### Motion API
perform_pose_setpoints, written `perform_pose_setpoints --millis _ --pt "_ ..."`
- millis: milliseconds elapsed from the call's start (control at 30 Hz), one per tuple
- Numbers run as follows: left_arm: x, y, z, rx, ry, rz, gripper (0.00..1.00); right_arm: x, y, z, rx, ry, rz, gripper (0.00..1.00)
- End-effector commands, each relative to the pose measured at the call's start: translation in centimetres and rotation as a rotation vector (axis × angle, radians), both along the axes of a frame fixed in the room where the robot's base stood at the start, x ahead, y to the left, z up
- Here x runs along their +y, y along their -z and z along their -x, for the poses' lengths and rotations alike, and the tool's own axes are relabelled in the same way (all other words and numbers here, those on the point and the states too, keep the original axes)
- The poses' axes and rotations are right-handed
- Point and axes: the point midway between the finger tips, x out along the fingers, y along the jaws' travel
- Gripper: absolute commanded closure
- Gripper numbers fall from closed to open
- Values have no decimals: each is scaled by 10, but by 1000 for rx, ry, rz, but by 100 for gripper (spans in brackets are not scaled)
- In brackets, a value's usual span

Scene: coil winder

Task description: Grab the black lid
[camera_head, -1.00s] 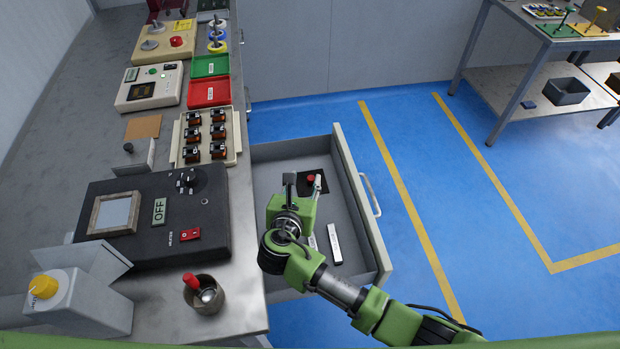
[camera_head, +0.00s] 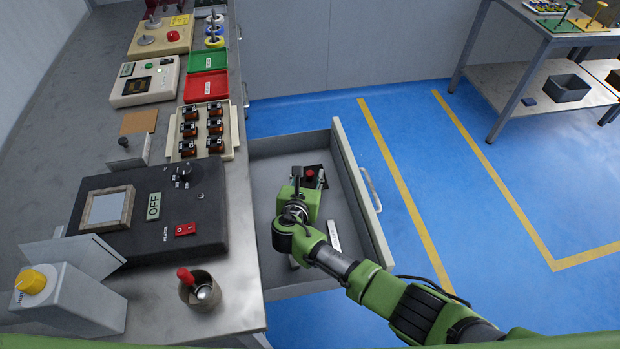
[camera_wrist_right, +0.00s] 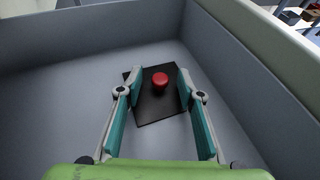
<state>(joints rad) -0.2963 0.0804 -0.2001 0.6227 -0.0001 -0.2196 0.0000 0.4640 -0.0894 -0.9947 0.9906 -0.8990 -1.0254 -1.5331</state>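The black lid (camera_wrist_right: 151,106) is a flat dark square plate with a red round knob (camera_wrist_right: 160,82) on top. No contact is visible, and the gripper seems still above the lid. In the head view the right gripper (camera_head: 309,180) hides part of the lid. My left gripper is not in view.
The drawer's walls enclose the lid, with a handle (camera_head: 370,189) on the right side. A white strip (camera_head: 334,236) lies in the drawer. The bench at left holds a black heater box (camera_head: 150,215), a metal cup (camera_head: 200,292) and a rack of small coils (camera_head: 201,131).

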Motion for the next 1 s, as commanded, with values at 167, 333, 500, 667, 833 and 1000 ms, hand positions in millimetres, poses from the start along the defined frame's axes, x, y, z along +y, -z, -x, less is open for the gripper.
perform_pose_setpoints --millis 167,333,500,667,833,1000 --pt "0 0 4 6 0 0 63 0 0 -1 0 0 0 66" --pt "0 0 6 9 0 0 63 0 0 0 0 0 0 100" --pt "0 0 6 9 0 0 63 0 -1 -1 -1 0 0 100" --pt "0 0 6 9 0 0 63 0 -2 -1 -1 0 0 100" --pt "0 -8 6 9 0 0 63 0 -24 -1 -3 1 -2 100" --pt "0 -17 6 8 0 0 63 0 -60 -1 -4 0 -4 100"
